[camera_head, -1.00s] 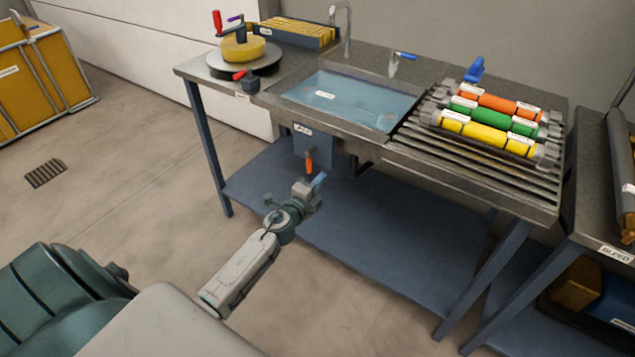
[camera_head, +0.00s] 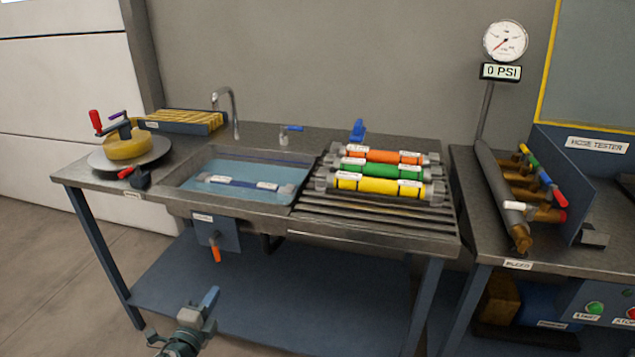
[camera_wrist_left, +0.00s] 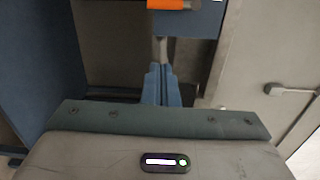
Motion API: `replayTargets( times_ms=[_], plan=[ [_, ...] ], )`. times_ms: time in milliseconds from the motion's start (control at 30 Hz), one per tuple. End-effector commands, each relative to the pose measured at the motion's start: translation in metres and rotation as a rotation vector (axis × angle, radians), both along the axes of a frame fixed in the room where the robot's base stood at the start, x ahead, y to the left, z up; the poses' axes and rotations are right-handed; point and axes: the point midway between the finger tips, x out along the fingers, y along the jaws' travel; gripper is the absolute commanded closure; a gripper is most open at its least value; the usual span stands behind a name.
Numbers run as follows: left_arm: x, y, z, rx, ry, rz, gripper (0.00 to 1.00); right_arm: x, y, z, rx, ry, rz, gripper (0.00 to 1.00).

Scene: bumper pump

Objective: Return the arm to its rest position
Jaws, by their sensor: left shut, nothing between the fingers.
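My left gripper (camera_head: 208,300) is low in the head view, in front of the workbench and below its front edge. Its blue fingers are shut with nothing between them; they also show at the middle of the left wrist view (camera_wrist_left: 161,84). An orange-handled valve (camera_head: 216,252) hangs under the sink's front panel, just above and apart from the fingers. The orange handle also shows at the top of the wrist view (camera_wrist_left: 168,4). My right gripper is in neither view.
The sink (camera_head: 240,203) holds water and a blue-banded tube. Orange, green and yellow tubes (camera_head: 380,187) lie on the ridged drainboard. A round turntable (camera_head: 100,160) stands left. A hose tester bench (camera_head: 465,215) with a 0 PSI gauge is right. Below is a blue shelf (camera_head: 300,300).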

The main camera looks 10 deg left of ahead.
Motion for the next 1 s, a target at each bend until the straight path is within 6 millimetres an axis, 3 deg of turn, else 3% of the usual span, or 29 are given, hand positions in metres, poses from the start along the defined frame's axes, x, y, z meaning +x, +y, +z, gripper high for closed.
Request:
replayTargets(
  times_ms=[67,167,267,367,500,567,700,900,1000],
  plan=[
    [-0.002,0.003,-0.010,-0.027,0.024,0.016,1.00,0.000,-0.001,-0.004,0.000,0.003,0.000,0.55],
    [-0.009,0.013,-0.045,-0.126,0.103,0.070,1.00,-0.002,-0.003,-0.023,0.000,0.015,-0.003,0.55],
    [-0.030,0.025,-0.105,-0.285,0.231,0.169,1.00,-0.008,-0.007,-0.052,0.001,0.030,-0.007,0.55],
    [-0.066,0.032,-0.173,-0.463,0.376,0.296,1.00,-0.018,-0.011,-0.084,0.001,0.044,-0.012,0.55],
    [-0.132,0.027,-0.259,-0.686,0.565,0.485,1.00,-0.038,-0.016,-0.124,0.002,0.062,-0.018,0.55],
    [-0.165,0.021,-0.291,-0.773,0.641,0.569,1.00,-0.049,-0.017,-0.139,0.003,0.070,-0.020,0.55],
    [-0.250,-0.003,-0.353,-0.956,0.808,0.773,1.00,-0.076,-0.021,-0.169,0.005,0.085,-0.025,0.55],
    [-0.352,-0.045,-0.403,-1.138,0.982,1.018,1.00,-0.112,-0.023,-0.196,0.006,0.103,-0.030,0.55],
    [-0.383,-0.058,-0.413,-1.185,1.028,1.092,1.00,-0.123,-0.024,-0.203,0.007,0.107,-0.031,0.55]
  ],
)
